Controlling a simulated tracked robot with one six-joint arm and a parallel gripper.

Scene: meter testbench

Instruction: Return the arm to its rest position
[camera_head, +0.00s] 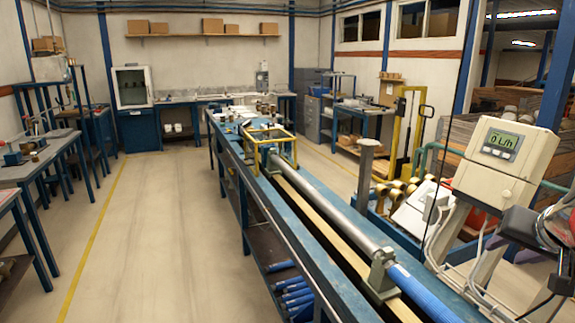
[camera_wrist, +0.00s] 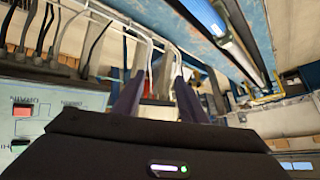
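My gripper (camera_wrist: 158,95) shows in the wrist view as two dark fingers standing apart, with nothing held between them. The wrist view is tilted, and background shows through the gap. In the head view, dark parts of my arm enter at the right edge, close to the grey meter display (camera_head: 503,143) that reads 0 L/h. The fingertips cannot be made out clearly there.
The long blue test bench (camera_head: 292,215) carries a metal pipe (camera_head: 335,205) and a yellow frame (camera_head: 270,145). Cables (camera_wrist: 105,15) hang close by in the wrist view, with a panel with a red switch (camera_wrist: 24,111) at left. The left floor is clear.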

